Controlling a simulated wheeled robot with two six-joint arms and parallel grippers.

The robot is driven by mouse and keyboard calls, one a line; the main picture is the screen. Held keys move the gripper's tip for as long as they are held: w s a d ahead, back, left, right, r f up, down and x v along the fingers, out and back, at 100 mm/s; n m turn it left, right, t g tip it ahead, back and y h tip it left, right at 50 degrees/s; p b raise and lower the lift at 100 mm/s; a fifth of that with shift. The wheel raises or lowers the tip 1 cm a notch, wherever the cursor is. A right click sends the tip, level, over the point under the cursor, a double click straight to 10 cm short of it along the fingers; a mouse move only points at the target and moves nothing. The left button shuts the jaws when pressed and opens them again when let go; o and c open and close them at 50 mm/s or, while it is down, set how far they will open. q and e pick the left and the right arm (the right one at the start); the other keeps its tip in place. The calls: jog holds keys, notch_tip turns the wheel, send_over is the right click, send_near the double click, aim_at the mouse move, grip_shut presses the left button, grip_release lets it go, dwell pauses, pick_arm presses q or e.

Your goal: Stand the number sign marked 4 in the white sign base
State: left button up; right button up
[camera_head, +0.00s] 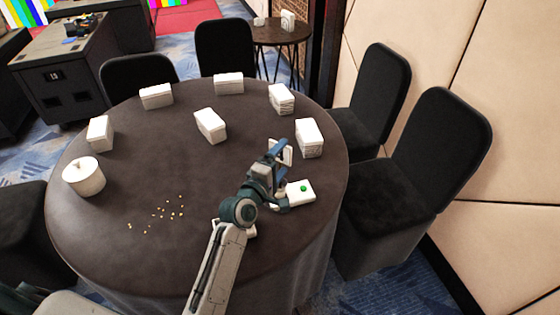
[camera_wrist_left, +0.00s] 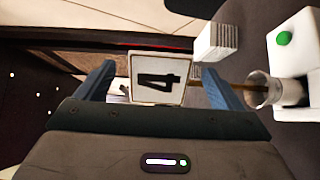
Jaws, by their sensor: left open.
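The white number sign (camera_wrist_left: 157,66) marked with a black 4 appears sideways in the left wrist view, between the two blue fingers of my left gripper (camera_wrist_left: 161,82). The fingers are open, with gaps on both sides of the sign. Its thin brown stem (camera_wrist_left: 222,86) runs to a clear or metallic cup (camera_wrist_left: 262,91) at the white sign base (camera_wrist_left: 291,62), which bears a green dot. The stem's end appears at the cup; I cannot tell how deep it sits. The base also shows in the head view (camera_head: 300,195) on the table, beside my left gripper (camera_head: 283,166). My right gripper is not in view.
The round dark table (camera_head: 150,185) carries several white boxes (camera_head: 210,126) towards its back and right. Black chairs (camera_head: 435,145) surround the table.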

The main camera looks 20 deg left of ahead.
pick_arm(q)
jog(key=b+v, duration=0.1)
jog(key=v, duration=0.9)
jog(key=shift+s+b, duration=0.3)
jog(key=shift+s, duration=0.1)
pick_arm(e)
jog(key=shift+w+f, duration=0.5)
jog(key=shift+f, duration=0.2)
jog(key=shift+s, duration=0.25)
